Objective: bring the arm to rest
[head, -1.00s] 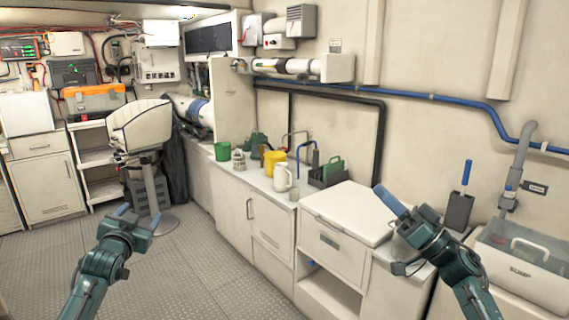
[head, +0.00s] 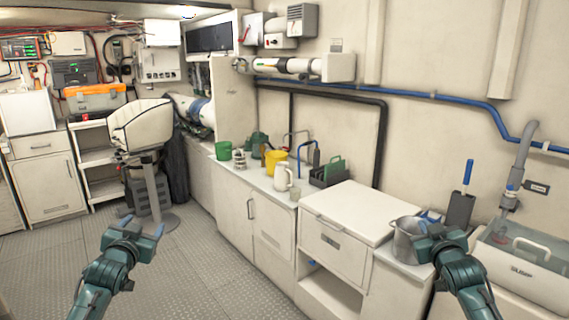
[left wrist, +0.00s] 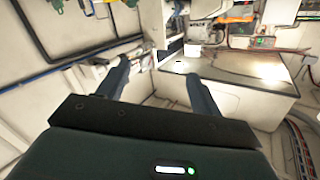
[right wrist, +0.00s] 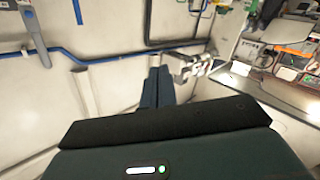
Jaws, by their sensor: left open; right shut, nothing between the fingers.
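My left gripper (head: 141,227) is at the lower left of the head view, over the open floor. Its two fingers stand apart with nothing between them, as the left wrist view (left wrist: 161,82) also shows. My right gripper (head: 428,222) is at the lower right of the head view, in front of the worktop. Its fingers are together and empty in the right wrist view (right wrist: 158,85). In the head view it overlaps the right side of a metal pot (head: 405,242); I cannot tell whether they touch.
The counter carries a white jug (head: 282,178), a yellow container (head: 274,161), a green mug (head: 223,150) and a dark caddy (head: 328,174). A white lidded box (head: 345,211) and a sump bin (head: 520,268) stand to the right. A seat (head: 142,126) rises from the clear floor (head: 205,265).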

